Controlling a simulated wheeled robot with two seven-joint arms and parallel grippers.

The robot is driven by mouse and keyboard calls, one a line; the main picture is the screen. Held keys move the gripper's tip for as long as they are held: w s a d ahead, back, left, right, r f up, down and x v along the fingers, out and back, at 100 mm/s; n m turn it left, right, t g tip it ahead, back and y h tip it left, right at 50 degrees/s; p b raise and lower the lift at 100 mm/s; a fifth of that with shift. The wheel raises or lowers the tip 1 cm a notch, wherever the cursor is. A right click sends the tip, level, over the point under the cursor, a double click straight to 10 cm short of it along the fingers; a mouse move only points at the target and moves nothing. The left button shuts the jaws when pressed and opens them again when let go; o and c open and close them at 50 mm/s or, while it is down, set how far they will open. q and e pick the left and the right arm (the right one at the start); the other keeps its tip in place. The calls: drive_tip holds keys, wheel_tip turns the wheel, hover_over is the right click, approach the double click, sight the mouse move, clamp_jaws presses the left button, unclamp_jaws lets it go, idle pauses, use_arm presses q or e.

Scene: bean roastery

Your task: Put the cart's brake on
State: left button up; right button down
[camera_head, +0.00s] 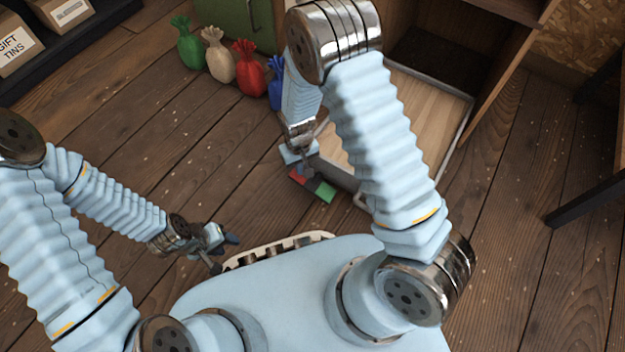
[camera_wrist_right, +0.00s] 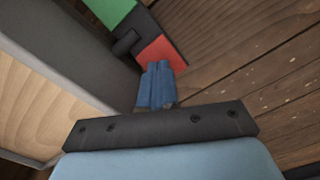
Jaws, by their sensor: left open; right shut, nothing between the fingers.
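The cart (camera_head: 432,115) has a wooden deck with a grey rim, partly hidden behind my right arm. Its grey side and deck (camera_wrist_right: 35,105) also show in the right wrist view. A brake pedal with a red end, a dark middle and a green end (camera_head: 325,192) sits low at the cart's near corner. In the wrist view, the pedal's red end (camera_wrist_right: 161,55) is just beyond my right fingertips. My right gripper (camera_head: 303,165) is shut and empty, close to the red end; contact cannot be told. My left gripper (camera_head: 229,240) is open and empty, away from the cart.
Green, beige (camera_head: 218,58), red (camera_head: 249,72) and blue sacks stand on the floor left of the cart. A wooden cabinet (camera_head: 500,75) flanks the cart's far right side. A dark table leg (camera_head: 585,200) is at right. Plank floor (camera_head: 130,115) at left is clear.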

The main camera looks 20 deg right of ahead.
drive_tip(key=shift+f+b, duration=1)
drive_tip(key=shift+f, duration=0.3)
idle(1.0)
wheel_tip(320, 180, up, 7)
drive_tip(key=p, duration=0.5)
drive_tip(key=shift+r+p, duration=0.15)
drive_tip(key=shift+p, duration=0.2)
idle(0.4)
